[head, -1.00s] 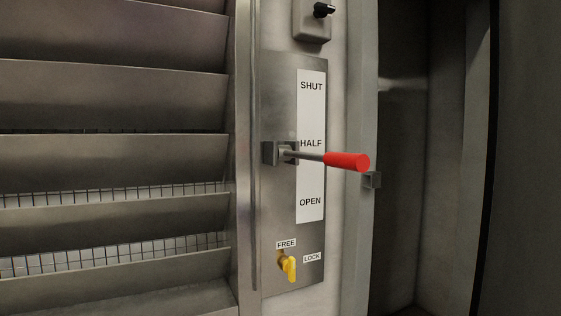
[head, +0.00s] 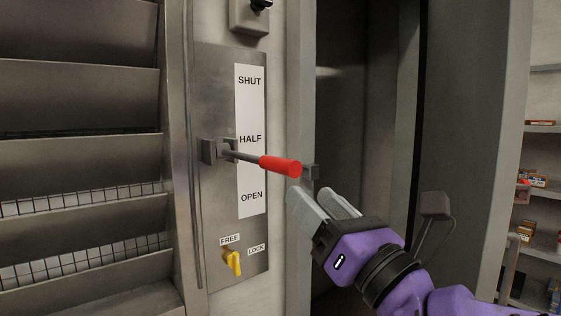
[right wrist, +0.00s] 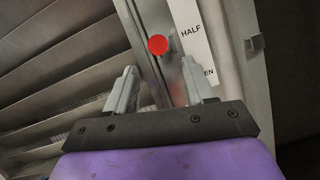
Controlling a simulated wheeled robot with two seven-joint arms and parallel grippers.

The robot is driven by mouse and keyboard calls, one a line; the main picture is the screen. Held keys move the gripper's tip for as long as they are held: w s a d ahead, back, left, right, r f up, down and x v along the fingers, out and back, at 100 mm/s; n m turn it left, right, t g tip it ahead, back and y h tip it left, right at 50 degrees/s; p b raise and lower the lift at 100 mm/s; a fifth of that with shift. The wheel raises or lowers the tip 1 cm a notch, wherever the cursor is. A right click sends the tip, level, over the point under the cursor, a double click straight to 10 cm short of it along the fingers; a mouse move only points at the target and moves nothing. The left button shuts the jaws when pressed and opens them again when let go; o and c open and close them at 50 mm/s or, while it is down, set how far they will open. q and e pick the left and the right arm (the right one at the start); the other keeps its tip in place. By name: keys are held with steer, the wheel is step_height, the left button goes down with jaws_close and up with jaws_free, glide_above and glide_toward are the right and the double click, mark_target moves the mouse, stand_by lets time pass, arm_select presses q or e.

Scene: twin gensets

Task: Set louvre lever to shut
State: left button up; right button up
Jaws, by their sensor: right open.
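The louvre lever (head: 279,165) has a red grip on a grey rod and points out from the plate just below the HALF mark. The metal plate (head: 218,90) carries a white strip reading SHUT, HALF and OPEN. My right gripper (head: 322,192) is open and empty, just below and right of the red grip, apart from it. In the right wrist view the red grip's end (right wrist: 158,45) shows beyond and between the open fingers (right wrist: 160,90). A yellow catch (head: 232,262) sits below, between FREE and LOCK labels, its handle pointing down. My left gripper is not in view.
Louvre slats (head: 75,100) fill the left side, partly open with mesh behind. A grey box with a black knob (head: 250,15) is above the plate. A dark doorway (head: 355,110) and shelves (head: 540,126) lie to the right.

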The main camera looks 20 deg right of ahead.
mark_target(279, 166)
steer(key=p+x, duration=0.3)
steer(key=x, duration=0.7)
steer(key=shift+s+a, duration=0.1)
steer(key=shift+w, duration=0.3)
jaws_close()
